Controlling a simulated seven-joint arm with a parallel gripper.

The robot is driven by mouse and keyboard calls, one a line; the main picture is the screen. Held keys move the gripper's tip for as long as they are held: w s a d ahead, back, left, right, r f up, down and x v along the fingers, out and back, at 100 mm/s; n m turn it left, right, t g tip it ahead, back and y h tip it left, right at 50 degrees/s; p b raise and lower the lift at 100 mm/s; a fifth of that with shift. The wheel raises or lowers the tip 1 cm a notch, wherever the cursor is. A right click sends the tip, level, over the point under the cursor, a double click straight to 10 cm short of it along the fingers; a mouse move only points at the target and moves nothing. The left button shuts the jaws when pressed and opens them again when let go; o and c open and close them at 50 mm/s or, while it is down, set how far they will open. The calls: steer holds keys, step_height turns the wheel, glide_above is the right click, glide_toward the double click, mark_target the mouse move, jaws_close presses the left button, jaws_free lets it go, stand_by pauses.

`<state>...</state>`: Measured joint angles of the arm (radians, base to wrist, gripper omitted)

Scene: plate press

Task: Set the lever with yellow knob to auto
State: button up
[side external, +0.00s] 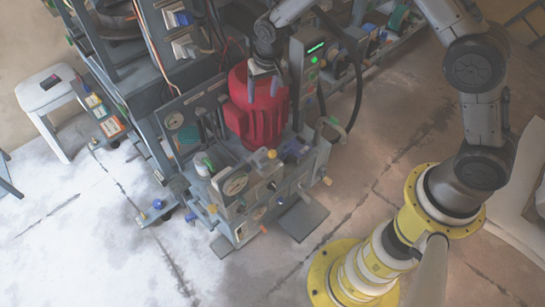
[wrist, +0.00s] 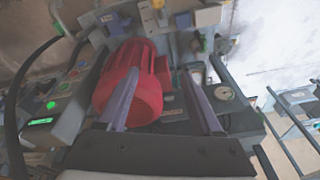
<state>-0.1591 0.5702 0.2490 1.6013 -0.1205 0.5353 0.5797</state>
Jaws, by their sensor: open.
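A yellow knob (side external: 271,154) shows on the front panel (side external: 231,190) of the press, just below the red motor in the side view. Its lever arm and the panel's position markings are too small to read, so its setting cannot be told. In the wrist view a small yellow part (wrist: 157,4) at the top edge may be the same knob. My gripper (side external: 263,91) is open and empty, pointing down over the red motor (side external: 257,118). In the wrist view its two fingers (wrist: 158,72) are spread, with the motor (wrist: 128,85) behind the left one.
A control box (side external: 307,62) with a green display stands right of the motor. Blue and orange knobs, gauges and cables crowd the machine. A white stool (side external: 46,92) stands at the far left.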

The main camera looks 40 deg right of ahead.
mark_target(266, 157)
steer(key=s+f, duration=0.1)
steer(key=f, duration=0.3)
steer(key=s+a+f+g, duration=0.1)
steer(key=f, duration=0.3)
steer(key=s+f+g, duration=0.1)
steer(key=s+f, duration=0.1)
steer(key=f, duration=0.2)
steer(key=shift+s+a+f+n, duration=0.1)
steer(key=shift+a+f+n, duration=0.1)
steer(key=shift+f+n, duration=0.15)
step_height(266, 157, down, 13)
steer(key=shift+d+f, duration=0.2)
steer(key=shift+d, duration=0.25)
steer(key=shift+s, duration=0.1)
jaws_close()
